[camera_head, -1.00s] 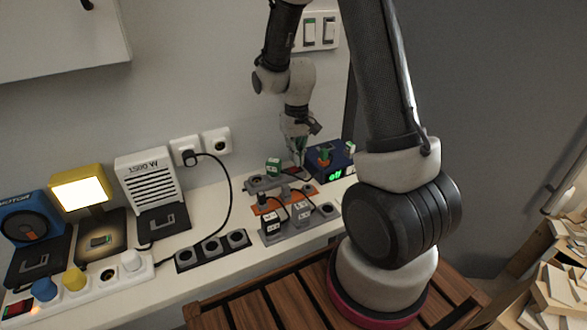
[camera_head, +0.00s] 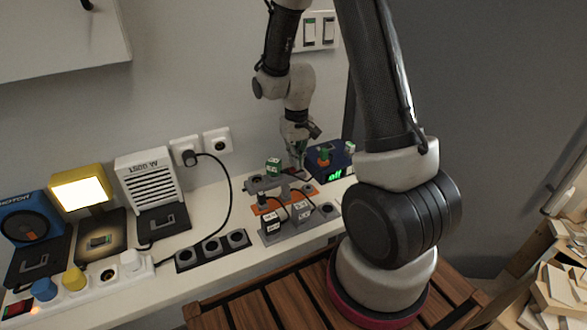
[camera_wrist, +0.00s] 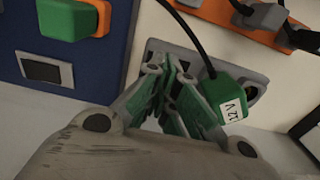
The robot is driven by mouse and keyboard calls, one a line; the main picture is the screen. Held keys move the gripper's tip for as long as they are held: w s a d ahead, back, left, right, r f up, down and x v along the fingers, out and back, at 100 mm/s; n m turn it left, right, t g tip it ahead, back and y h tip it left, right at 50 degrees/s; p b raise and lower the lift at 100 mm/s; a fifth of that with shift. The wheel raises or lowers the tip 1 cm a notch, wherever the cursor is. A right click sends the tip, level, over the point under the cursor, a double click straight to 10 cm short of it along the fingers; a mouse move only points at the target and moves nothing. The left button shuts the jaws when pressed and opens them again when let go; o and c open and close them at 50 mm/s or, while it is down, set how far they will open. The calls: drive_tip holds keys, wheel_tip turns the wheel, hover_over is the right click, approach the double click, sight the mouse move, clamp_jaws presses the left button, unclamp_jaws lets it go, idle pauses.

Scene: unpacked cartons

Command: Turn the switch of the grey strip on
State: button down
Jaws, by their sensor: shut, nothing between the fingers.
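A grey strip (camera_head: 252,187) with a green plug (camera_head: 273,167) lies at the back of the shelf. In the wrist view the grey strip (camera_wrist: 155,47) lies under my fingers, and the green plug (camera_wrist: 226,95), labelled "12 V", sits on it at the right. My gripper (camera_head: 299,163) is shut and empty over the strip's right end in the head view. In the wrist view the closed fingertips (camera_wrist: 178,68) are at or close above the strip. Contact cannot be told. The strip's switch is hidden behind the fingers, so its position cannot be seen.
A blue box (camera_head: 338,157) with a green "off" display stands right of my gripper. An orange strip (camera_wrist: 222,12) with plugs and cables lies close by. Front plugs (camera_head: 271,221), a black strip (camera_head: 187,258) and a white strip (camera_head: 101,283) occupy the shelf.

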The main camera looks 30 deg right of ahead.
drive_tip(key=shift+f, duration=0.45)
drive_tip(key=shift+r, duration=3.5)
drive_tip(key=shift+s, duration=0.1)
drive_tip(key=s+d+r+t, duration=0.1)
drive_tip(key=s+r+t, duration=0.3)
drive_tip(key=s+r, duration=1.5)
drive_tip(key=shift+s+r, duration=0.2)
drive_tip(key=shift+s, duration=1.05)
